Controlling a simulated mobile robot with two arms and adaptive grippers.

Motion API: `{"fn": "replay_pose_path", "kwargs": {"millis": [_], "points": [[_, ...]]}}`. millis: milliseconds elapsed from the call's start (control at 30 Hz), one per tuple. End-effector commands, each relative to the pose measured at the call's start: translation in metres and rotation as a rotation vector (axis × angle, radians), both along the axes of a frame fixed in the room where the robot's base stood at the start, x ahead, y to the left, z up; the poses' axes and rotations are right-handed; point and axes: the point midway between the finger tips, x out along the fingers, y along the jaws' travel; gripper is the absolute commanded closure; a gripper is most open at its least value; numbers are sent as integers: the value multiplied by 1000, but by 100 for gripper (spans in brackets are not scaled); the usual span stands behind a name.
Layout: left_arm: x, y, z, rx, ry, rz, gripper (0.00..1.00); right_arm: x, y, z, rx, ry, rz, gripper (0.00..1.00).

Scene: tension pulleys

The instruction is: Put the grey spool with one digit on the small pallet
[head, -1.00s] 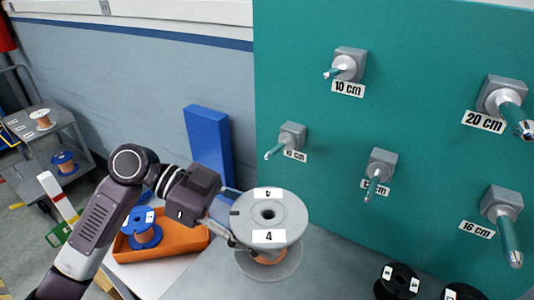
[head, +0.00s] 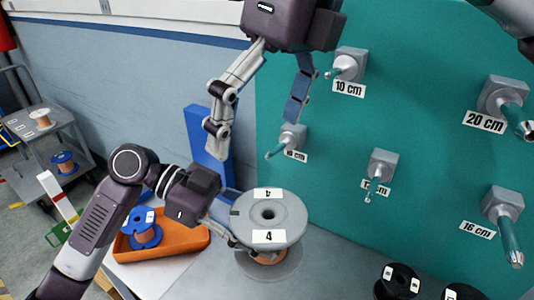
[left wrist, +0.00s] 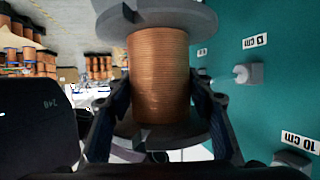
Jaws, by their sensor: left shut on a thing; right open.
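The grey spool (head: 284,222) has grey flanges, copper winding and white labels reading 4 on its upper flange. It stands upright in the lower middle of the head view, over a grey surface. My left gripper (head: 234,226) is shut on it from the left; its fingertips are partly hidden under the upper flange. In the left wrist view the fingers lie on both sides of the spool's copper winding (left wrist: 160,75). My right gripper (head: 257,120) is open and empty, above and behind the spool. I cannot make out a small pallet.
An orange bin (head: 180,238) with a blue spool (head: 143,230) is to the left. Several labelled pegs stick out of the green board (head: 425,75). Black spools (head: 397,283) stand at the lower right. A cart (head: 50,140) with spools is at the far left.

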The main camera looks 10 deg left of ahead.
Motion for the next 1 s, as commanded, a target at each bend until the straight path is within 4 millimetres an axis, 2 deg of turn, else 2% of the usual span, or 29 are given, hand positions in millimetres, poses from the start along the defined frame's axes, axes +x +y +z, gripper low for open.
{"fn": "replay_pose_path", "kwargs": {"millis": [100, 300, 467, 800, 1000], "points": [[0, 0, 2, -3, -2, 0, 96, 0, -3, -24, -141, -22, -48, 0], [0, 0, 2, -3, -2, 0, 96, 2, -8, -43, -245, -43, -93, 0], [0, 0, 2, -3, -2, 0, 96, 2, -9, -59, -254, -43, -96, 0], [0, 0, 2, -3, -2, 0, 96, 2, -9, -123, -251, -40, -94, 0], [0, 0, 2, -3, -2, 0, 96, 2, -9, -150, -249, -41, -95, 0]]}}
